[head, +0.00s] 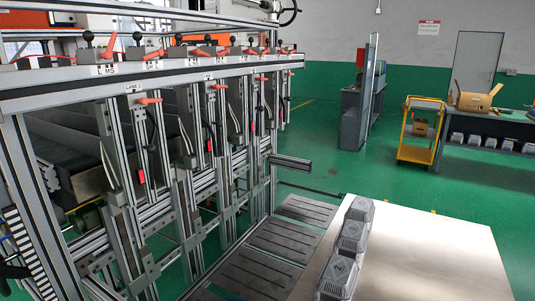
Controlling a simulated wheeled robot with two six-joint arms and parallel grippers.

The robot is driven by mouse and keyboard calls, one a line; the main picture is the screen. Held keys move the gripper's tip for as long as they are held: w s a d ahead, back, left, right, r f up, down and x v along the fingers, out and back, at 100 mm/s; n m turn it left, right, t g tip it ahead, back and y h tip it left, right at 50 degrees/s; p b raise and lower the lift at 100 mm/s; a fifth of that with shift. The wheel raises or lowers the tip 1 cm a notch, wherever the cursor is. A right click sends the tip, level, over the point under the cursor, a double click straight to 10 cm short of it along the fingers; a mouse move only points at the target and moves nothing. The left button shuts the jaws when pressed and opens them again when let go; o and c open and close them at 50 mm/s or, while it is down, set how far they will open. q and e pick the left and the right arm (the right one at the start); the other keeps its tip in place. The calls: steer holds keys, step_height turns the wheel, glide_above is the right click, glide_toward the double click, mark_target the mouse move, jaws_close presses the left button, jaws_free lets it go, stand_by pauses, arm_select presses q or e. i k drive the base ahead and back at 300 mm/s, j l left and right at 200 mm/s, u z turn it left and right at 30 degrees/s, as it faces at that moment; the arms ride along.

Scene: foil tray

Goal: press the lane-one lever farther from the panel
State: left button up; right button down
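The machine frame (60,92) of aluminium profiles fills the left half of the head view. A row of orange levers and black ball-topped levers runs along its top rail. Nearest are a black-knobbed lever (88,37) and an orange lever (109,46), above a label reading roughly "L M5". A label like "LANE 1" (134,87) sits on the front beam, with an orange handle (150,101) below it. I cannot tell which part is the panel. A dark piece (12,270) at the lower left edge looks like my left gripper, mostly cut off. My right gripper is out of view.
A yellow cart (419,131) and a workbench (490,120) stand farther back. Green floor is open between them.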

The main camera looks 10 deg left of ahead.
mark_target(108, 55)
steer(key=u, duration=1.05)
